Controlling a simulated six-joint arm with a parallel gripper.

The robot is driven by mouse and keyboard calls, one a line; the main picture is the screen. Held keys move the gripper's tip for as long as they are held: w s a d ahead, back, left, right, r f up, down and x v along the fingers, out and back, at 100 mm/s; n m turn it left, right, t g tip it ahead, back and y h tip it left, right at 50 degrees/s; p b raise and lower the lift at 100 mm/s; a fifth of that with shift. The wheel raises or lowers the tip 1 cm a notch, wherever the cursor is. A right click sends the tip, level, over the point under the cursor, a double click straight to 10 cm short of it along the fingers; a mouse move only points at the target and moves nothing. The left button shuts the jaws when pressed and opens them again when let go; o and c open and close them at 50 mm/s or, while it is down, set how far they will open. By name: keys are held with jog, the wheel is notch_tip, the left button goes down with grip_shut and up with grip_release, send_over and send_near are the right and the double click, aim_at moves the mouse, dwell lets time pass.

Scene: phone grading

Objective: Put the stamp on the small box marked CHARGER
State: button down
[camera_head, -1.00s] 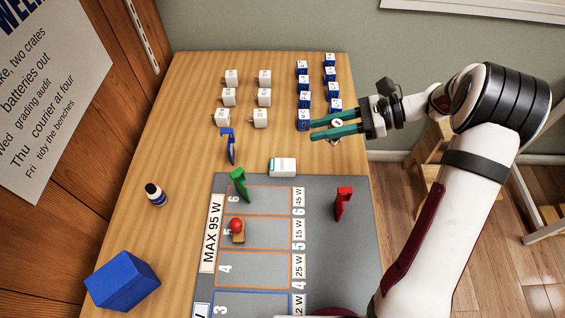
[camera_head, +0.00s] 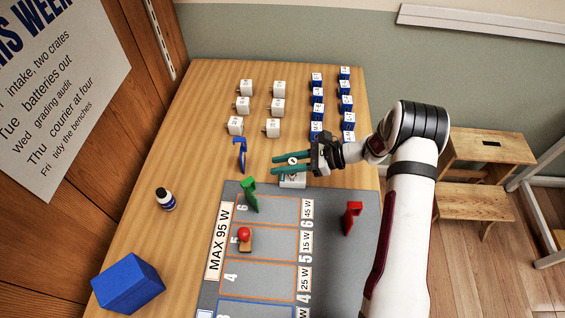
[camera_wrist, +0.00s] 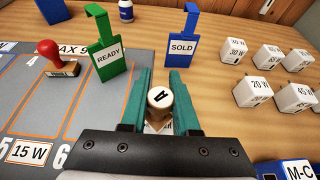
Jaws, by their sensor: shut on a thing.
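A small white box (camera_head: 292,182) lies on the table at the mat's far edge, right under the gripper. The fingers and stamp hide most of it in the wrist view, and only a bit of lettering shows. I cannot tell whether the stamp touches the box.
A red-handled stamp (camera_head: 244,238) stands on the grey mat (camera_head: 340,270). Green READY (camera_head: 249,195), blue SOLD (camera_head: 240,154) and red (camera_head: 352,217) stands are nearby. White chargers (camera_head: 277,107) and blue-and-white blocks (camera_head: 317,113) stand behind. A bottle (camera_head: 165,198) and blue box (camera_head: 128,284) are left.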

jog(key=shift+f, duration=0.4)
jog(key=c, duration=0.7)
grip_release()
jog(key=shift+o, duration=0.2)
